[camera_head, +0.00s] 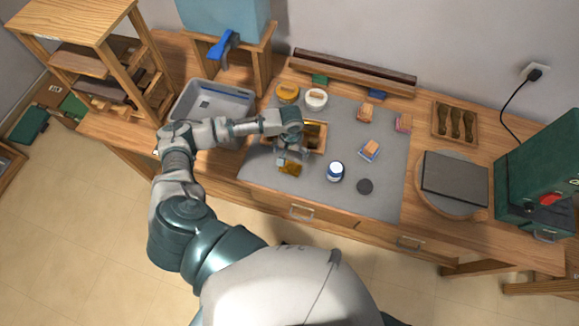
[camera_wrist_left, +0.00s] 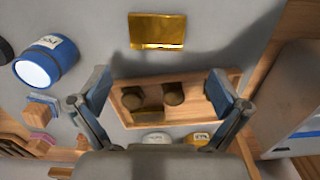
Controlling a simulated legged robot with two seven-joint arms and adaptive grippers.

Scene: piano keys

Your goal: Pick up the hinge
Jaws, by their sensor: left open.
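A shiny gold, flat rectangular piece, which looks like the hinge (camera_head: 291,169), lies on the grey mat near the front edge of the bench. In the left wrist view the hinge (camera_wrist_left: 156,31) is at the top centre, beyond the fingertips and clear of them. My left gripper (camera_head: 291,157) is above the mat beside the hinge, and its two fingers (camera_wrist_left: 160,88) are spread apart with nothing between them. A wooden tray (camera_wrist_left: 128,118) with two dark round knobs and a brass-coloured piece lies below the fingers. The right gripper does not show.
A blue-and-white jar (camera_head: 336,172) and a dark disc (camera_head: 365,186) stand right of the hinge. Yellow (camera_head: 287,92) and white (camera_head: 316,98) jars stand at the back. A grey basin (camera_head: 232,92) is at left. The mat (camera_head: 385,155) has bare room at right.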

